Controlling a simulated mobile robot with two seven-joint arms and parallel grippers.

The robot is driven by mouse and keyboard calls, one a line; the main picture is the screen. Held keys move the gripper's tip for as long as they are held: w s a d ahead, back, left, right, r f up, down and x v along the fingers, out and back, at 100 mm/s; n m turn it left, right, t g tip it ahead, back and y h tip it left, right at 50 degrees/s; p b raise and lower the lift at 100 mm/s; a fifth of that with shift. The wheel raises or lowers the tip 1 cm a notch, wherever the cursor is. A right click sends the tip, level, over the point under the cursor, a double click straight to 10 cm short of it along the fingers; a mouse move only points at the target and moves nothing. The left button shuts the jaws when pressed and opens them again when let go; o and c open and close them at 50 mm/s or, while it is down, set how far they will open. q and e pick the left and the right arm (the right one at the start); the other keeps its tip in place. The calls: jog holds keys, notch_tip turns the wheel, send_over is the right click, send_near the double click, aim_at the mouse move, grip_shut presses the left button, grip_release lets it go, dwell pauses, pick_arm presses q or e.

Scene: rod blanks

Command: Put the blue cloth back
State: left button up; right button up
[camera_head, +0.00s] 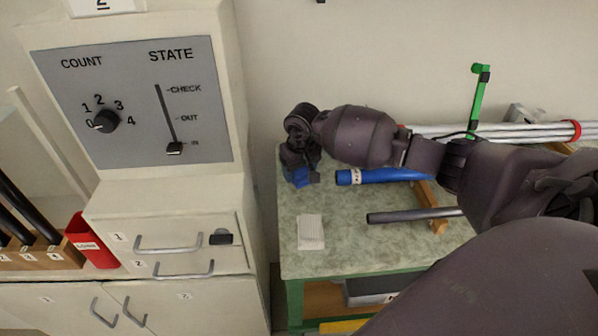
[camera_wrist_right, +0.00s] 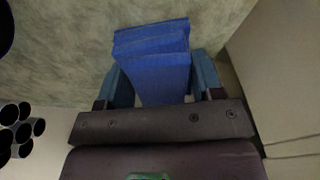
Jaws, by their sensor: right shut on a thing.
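The blue cloth (camera_wrist_right: 155,65) is folded and sits between the two fingers of my right gripper (camera_wrist_right: 162,80) in the right wrist view. In the head view the cloth is a small blue patch (camera_head: 300,177) under my right gripper (camera_head: 302,172), at the back left corner of the green-topped table (camera_head: 345,228). The right gripper is shut on the cloth. I cannot tell whether the cloth touches the tabletop. My left gripper is in neither view.
A blue tube (camera_head: 385,175) and a dark grey rod (camera_head: 410,214) rest on a wooden support (camera_head: 437,222). A cabinet with a control panel (camera_head: 135,105) stands left. White tubes (camera_head: 535,130) lie along the back.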

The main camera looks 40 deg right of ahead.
jog(key=shift+f, duration=0.4)
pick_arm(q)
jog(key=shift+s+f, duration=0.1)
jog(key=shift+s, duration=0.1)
pick_arm(e)
jog(key=shift+r, duration=0.1)
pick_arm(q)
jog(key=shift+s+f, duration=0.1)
